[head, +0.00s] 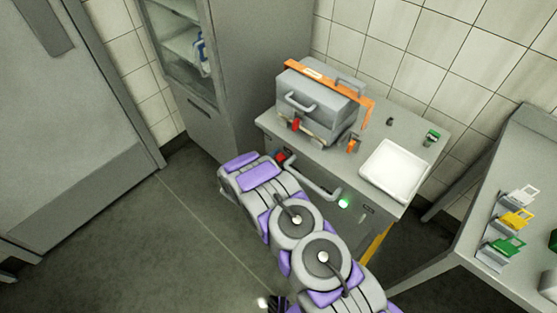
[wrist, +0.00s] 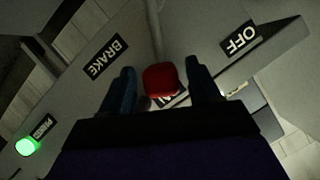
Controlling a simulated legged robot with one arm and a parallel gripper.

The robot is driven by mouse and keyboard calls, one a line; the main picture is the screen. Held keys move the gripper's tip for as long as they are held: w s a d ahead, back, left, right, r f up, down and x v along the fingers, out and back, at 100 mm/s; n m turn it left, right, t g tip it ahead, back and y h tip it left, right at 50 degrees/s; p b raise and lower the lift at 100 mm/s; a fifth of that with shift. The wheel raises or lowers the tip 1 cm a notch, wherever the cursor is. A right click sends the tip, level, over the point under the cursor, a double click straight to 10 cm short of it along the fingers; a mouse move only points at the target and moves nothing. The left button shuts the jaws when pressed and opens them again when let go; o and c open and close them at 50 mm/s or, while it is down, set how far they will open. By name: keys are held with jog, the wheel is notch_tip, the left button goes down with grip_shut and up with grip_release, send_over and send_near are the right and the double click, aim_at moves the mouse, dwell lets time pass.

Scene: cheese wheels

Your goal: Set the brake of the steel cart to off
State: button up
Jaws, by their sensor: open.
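The steel cart (head: 330,175) is a grey cabinet with a flat top, standing against the tiled wall. Its red brake knob (head: 280,157) shows at the front left, just beyond my arm. In the wrist view the red knob (wrist: 163,80) lies between the two fingers of my gripper (wrist: 160,68), which is open. I cannot tell whether the fingers touch it. A BRAKE label (wrist: 105,60) is at upper left and an OFF label (wrist: 240,40) at upper right. Another label (wrist: 172,98), seemingly ON, is partly hidden behind the knob. My fingertips are hidden in the head view.
A grey machine with an orange bar (head: 318,100) and a white tray (head: 394,170) stand on the cart. A green light (head: 343,203) glows on its front beside a handle (head: 312,185). A cabinet is behind left, and a side table (head: 490,270) at right. The left floor is clear.

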jog(key=shift+a, duration=0.1)
grip_shut()
dwell(0.4)
